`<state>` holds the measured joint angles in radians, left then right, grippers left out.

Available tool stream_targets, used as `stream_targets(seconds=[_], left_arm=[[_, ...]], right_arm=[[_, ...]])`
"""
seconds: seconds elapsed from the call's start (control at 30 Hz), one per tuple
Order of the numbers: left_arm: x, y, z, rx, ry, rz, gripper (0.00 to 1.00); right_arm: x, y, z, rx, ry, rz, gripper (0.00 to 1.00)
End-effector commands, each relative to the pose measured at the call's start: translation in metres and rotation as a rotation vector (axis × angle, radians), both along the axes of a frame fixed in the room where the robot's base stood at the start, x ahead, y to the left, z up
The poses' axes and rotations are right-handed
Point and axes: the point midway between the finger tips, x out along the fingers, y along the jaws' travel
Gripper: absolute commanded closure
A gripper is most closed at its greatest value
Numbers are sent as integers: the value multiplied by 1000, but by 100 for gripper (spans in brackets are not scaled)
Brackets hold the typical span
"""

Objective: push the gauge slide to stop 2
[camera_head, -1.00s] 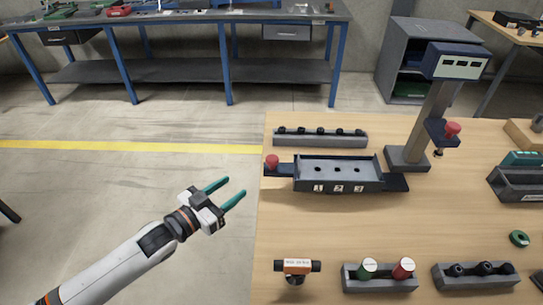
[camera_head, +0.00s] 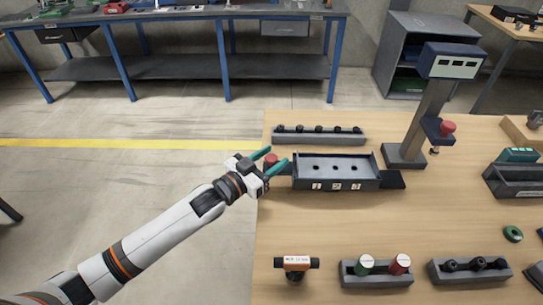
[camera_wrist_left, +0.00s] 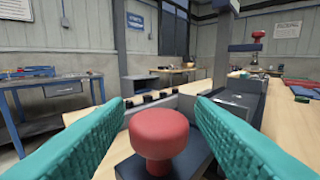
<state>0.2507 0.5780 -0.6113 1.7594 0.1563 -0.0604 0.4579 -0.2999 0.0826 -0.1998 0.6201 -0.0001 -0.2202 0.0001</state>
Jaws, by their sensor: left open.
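The gauge slide's red knob (camera_wrist_left: 159,135) stands on a dark blue slide plate (camera_wrist_left: 190,162) at the left end of the gauge. In the head view the knob (camera_head: 271,158) shows partly behind my left gripper (camera_head: 274,160). The grey gauge tray (camera_head: 335,169) carries stop labels 1, 2 and 3 on its front face. My left gripper is open, with teal fingers on either side of the knob in the wrist view; I cannot tell whether they touch it. My right gripper is not in view.
A gauge column (camera_head: 425,120) with a display stands right of the tray. A grey rack (camera_head: 320,135) of dark pegs lies behind it. In front are an orange-labelled tool (camera_head: 297,263) and a holder (camera_head: 376,274) with green and red cylinders. The tabletop between is clear.

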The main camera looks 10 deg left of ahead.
Motion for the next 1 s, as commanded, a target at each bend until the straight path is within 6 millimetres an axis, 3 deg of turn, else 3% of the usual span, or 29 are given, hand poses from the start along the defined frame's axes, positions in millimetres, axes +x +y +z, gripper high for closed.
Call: stream_targets(seconds=[0.3,0.63,0.87,1.0], left_arm=[[3,-2,0,1,-1,0,50],[2,-2,0,0,0,0,100],[3,-6,0,-1,0,-1,100],[6,-20,0,-5,0,-2,100]], right_arm=[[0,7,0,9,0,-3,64],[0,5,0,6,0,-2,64],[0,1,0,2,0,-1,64],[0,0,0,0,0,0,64]])
